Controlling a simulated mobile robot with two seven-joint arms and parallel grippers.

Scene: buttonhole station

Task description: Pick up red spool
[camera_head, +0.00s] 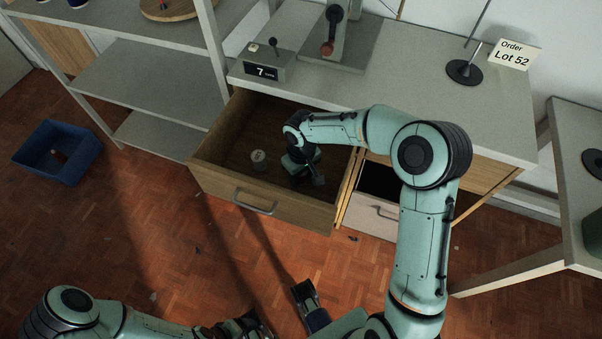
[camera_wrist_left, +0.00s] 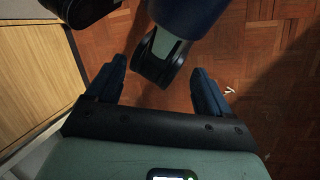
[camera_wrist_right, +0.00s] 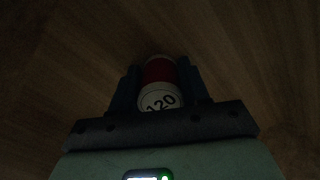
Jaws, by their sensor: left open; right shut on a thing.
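The red spool (camera_wrist_right: 159,72), with a white end marked "120", sits between the fingers of my right gripper (camera_wrist_right: 158,78) in the right wrist view. The gripper is shut on it. In the head view my right gripper (camera_head: 306,172) reaches down into the open wooden drawer (camera_head: 262,197); the arm and gripper hide the red spool there. Whether the spool still touches the drawer floor I cannot tell. My left gripper (camera_wrist_left: 158,88) is open and empty above the parquet floor, low in the head view.
The worktop (camera_head: 405,75) overhangs behind. Shelves (camera_head: 150,75) stand at the left, a blue bin (camera_head: 57,152) on the floor.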

